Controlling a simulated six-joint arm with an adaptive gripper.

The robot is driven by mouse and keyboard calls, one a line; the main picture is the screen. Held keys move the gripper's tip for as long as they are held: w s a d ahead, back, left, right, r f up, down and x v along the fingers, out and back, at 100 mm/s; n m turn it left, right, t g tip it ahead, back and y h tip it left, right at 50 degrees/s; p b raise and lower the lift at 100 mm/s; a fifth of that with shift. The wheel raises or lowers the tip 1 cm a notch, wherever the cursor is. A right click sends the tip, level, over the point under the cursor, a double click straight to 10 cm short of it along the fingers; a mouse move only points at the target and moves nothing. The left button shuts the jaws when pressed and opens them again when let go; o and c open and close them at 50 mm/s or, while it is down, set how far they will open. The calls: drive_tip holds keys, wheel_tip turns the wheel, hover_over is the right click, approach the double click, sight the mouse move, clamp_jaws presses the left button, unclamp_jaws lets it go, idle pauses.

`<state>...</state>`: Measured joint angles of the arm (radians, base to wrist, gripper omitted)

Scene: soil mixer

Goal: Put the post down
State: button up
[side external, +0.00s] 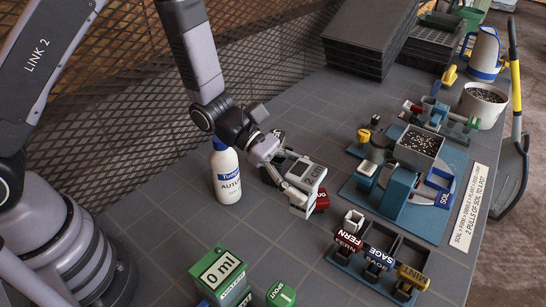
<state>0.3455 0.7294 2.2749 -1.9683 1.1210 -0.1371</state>
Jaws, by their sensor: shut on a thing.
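My gripper (308,202) is near the middle of the table, to the right of the white bottle. It is shut on the post (322,201), of which only a small red part shows beside the fingertips. The fingers hide the rest of it. I cannot tell whether the post touches the grey table top (345,95) or hangs just above it.
A white bottle (227,175) stands close left of my gripper. A rack with FERN, SAGE and MINT bins (379,246) is at front right. The blue soil mixer (397,190) stands right. Green blocks (222,275) are at the front. Black trays (355,38) are stacked behind.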

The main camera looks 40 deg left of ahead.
drive_tip(key=shift+r, duration=0.85)
drive_tip(key=w+a+n+t+y, duration=0.1)
drive_tip(key=w+a+n+t, duration=0.2)
drive_tip(key=w+a, duration=0.35)
drive_tip(key=w+a+n+t+y, duration=0.2)
drive_tip(key=w+a, duration=0.2)
drive_tip(key=a, duration=0.6)
drive_tip(key=w+a+n+t+y, duration=0.1)
drive_tip(key=w+a+n+t, duration=0.2)
drive_tip(key=w+a, duration=0.45)
drive_tip(key=shift+w+f, duration=2)
drive_tip(key=shift+f, duration=1.05)
drive_tip(key=shift+w+f, duration=2)
drive_tip(key=shift+f, duration=1.05)
drive_tip(key=shift+w+f, duration=2)
drive_tip(key=shift+f, duration=1.05)
